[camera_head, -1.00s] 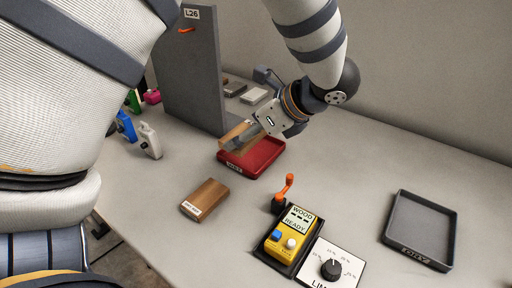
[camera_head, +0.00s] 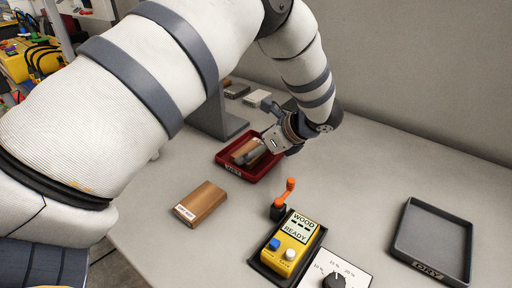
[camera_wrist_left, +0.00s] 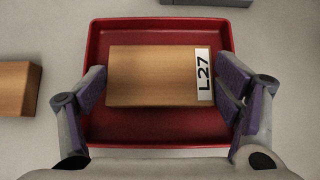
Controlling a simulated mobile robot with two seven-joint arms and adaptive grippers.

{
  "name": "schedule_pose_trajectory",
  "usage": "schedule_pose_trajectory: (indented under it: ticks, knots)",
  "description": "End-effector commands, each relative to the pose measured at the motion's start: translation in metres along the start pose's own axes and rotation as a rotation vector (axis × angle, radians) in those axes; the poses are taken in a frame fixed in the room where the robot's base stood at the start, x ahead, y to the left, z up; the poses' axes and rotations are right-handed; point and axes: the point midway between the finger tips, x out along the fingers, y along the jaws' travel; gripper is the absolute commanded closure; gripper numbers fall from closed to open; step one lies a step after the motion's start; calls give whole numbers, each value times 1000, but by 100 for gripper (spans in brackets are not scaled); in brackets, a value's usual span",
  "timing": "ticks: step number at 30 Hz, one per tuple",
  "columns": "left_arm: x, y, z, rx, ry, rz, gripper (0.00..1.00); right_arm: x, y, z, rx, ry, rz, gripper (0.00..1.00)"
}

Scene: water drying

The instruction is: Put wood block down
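A wood block labelled L27 (camera_wrist_left: 150,77) lies flat inside the red tray (camera_wrist_left: 160,133) in the left wrist view. The block also shows in the head view (camera_head: 244,151), partly covered by my left gripper, inside the tray (camera_head: 239,171). My left gripper (camera_wrist_left: 163,85) is over the tray with one finger at each end of the block. Small gaps show between the fingers and the block, so it looks open. My right gripper is not in view.
Another wood block (camera_head: 201,203) lies on the table in front. A yellow meter (camera_head: 291,244), an orange-handled lever (camera_head: 283,200) and a dial panel (camera_head: 335,272) stand right of it. A dark grey DRY tray (camera_head: 433,236) is at right. A grey upright panel (camera_head: 212,115) stands behind the red tray.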

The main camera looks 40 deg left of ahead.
Motion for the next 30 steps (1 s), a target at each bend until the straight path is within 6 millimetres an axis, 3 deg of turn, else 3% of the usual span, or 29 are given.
schedule_pose_trajectory:
  ticks: [13,24,30]
  knots:
    - [-8,-1,2,-1,0,-2,9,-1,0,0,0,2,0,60]
    - [-100,0,1,0,1,-3,9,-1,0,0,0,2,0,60]
    - [-121,0,1,2,1,1,9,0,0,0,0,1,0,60]
